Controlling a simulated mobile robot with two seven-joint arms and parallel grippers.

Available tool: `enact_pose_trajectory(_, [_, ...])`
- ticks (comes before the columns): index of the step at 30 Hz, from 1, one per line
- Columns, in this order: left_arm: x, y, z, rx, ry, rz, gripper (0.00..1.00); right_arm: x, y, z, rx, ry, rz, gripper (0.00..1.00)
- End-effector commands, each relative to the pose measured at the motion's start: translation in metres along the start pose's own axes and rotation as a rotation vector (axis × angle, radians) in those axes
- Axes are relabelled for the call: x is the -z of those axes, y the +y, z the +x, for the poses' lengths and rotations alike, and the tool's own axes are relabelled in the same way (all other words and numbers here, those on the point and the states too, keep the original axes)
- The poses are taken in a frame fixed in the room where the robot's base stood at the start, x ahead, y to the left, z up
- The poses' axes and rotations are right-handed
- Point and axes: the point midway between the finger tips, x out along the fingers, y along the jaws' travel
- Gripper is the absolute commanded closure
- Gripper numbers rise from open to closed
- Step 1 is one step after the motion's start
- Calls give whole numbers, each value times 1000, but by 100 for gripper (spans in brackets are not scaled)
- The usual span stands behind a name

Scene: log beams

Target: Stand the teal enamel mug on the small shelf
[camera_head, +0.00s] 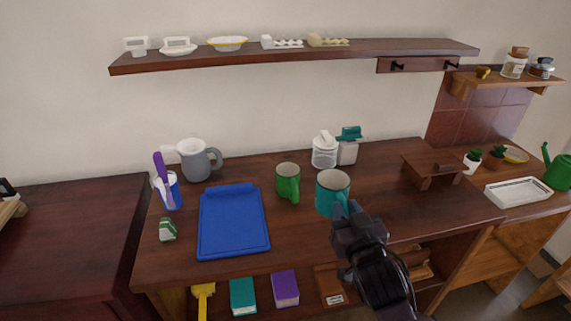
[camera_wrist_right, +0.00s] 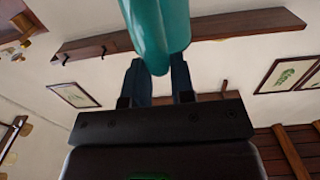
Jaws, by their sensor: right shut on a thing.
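The teal enamel mug (camera_head: 328,195) is upright over the front middle of the dark wooden counter (camera_head: 300,240). I cannot tell whether its base touches the wood. My right gripper (camera_head: 343,214) comes from the front and is shut on the mug at its near side. In the right wrist view the teal mug (camera_wrist_right: 158,25) shows between the two fingers (camera_wrist_right: 155,80). A small, low wooden shelf (camera_head: 430,162) on legs stands on the counter to the right of the mug. My left gripper is not in view.
A green mug (camera_head: 288,184) stands just left of the teal one. A blue tray (camera_head: 233,225) lies further left. White canisters (camera_head: 324,152) stand behind. A wall shelf (camera_head: 505,80) at the right holds jars. Counter between mug and low shelf looks clear.

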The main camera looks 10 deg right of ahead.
Motion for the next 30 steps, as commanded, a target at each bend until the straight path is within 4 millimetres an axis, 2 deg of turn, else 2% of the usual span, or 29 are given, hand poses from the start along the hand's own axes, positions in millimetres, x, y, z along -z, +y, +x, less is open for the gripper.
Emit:
enact_pose_trajectory(1, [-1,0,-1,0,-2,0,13,14,-4,7,10,10,-2,100])
enact_pose_trajectory(6, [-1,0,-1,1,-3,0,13,55,-20,32,27,10,-1,100])
enact_pose_trajectory(10, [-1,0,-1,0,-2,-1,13,80,-29,48,25,7,0,100])
enact_pose_trajectory(15, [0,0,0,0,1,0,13,98,-37,64,8,3,2,100])
enact_pose_trajectory(17, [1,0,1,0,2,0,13,99,-38,68,-9,0,2,100])
enact_pose_trajectory(22, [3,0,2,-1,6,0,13,83,-31,69,-46,-1,-1,100])
enact_pose_trajectory(30, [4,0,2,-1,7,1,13,80,-30,69,-52,1,0,100])
